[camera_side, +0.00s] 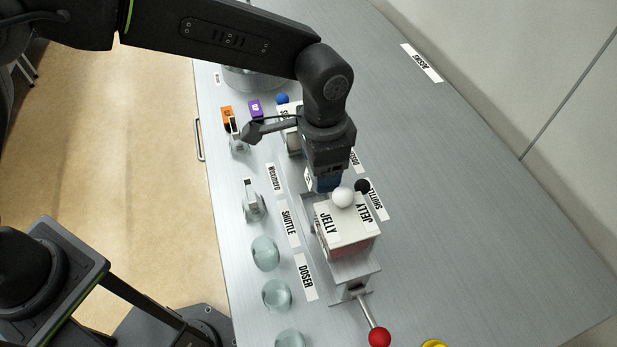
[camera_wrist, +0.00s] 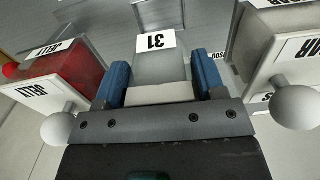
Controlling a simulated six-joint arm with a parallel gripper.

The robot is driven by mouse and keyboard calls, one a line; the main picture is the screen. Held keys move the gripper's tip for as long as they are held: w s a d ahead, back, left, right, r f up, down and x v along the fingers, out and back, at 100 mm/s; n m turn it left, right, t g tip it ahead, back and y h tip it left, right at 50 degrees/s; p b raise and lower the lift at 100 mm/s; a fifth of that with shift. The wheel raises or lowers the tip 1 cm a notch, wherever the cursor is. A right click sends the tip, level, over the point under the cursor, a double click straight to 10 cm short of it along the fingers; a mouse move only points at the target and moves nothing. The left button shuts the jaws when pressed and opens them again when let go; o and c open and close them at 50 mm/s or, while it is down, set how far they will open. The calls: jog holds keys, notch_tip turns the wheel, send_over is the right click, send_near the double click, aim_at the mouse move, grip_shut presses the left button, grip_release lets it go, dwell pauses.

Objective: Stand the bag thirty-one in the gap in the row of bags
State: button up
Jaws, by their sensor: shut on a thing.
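My gripper (camera_wrist: 162,75) has blue fingers that are shut on a pale grey bag, bag thirty-one (camera_wrist: 160,66), which has a white label reading 31. In the side view my gripper (camera_side: 325,182) points down over the metal bench, just behind a white-lidded box marked JELLY (camera_side: 346,221). The bag is mostly hidden there by my wrist and fingers. I cannot make out the row of bags or its gap clearly. An orange tagged item (camera_side: 227,113) and a purple one (camera_side: 255,107) stand near the bench's far left.
In the wrist view the red JELLY box (camera_wrist: 65,78) is left of the held bag and another white-knobbed box (camera_wrist: 270,50) is right. A lever with a red ball (camera_side: 379,337) sticks out in front. Glass domes (camera_side: 265,252) line the left.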

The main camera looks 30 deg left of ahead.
notch_tip(320, 180, up, 12)
jog(key=shift+r, duration=0.15)
jog(key=a, duration=2.9)
notch_tip(320, 180, down, 11)
jog(key=d+f, duration=0.2)
jog(key=d, duration=0.1)
jog(key=d+f, duration=0.3)
jog(key=d, duration=0.1)
jog(key=w+d+f, duration=0.1)
jog(key=d+f, duration=0.2)
jog(key=d, duration=0.1)
jog(key=shift+f, duration=2)
